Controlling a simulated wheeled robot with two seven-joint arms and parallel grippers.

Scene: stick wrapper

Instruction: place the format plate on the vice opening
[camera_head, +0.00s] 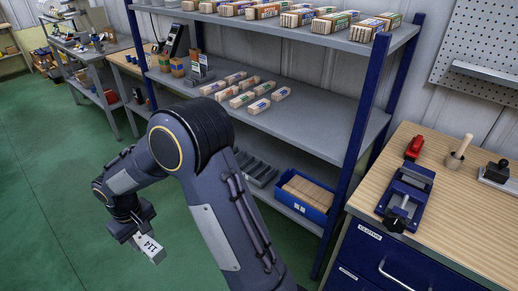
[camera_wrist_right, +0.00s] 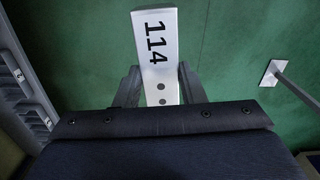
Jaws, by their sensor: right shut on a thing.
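The format plate is a pale metal block marked 114 (camera_head: 150,245). It also shows in the right wrist view (camera_wrist_right: 156,50), with two dark holes near its lower end. My right gripper (camera_head: 128,228) is shut on the plate and holds it in the air over the green floor, left of the shelf. In the right wrist view its fingers (camera_wrist_right: 157,88) lie along both sides of the plate. The blue vice (camera_head: 408,190) stands on the wooden bench at the right, far from the plate. My left gripper is not in view.
A red tool (camera_head: 414,147), a wooden mallet (camera_head: 458,152) and a stamp-like black item (camera_head: 496,172) sit near the vice on the bench (camera_head: 482,236). The grey shelf (camera_head: 318,124) carries several wrapped stick bundles and a blue bin (camera_head: 303,207). The floor at left is clear.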

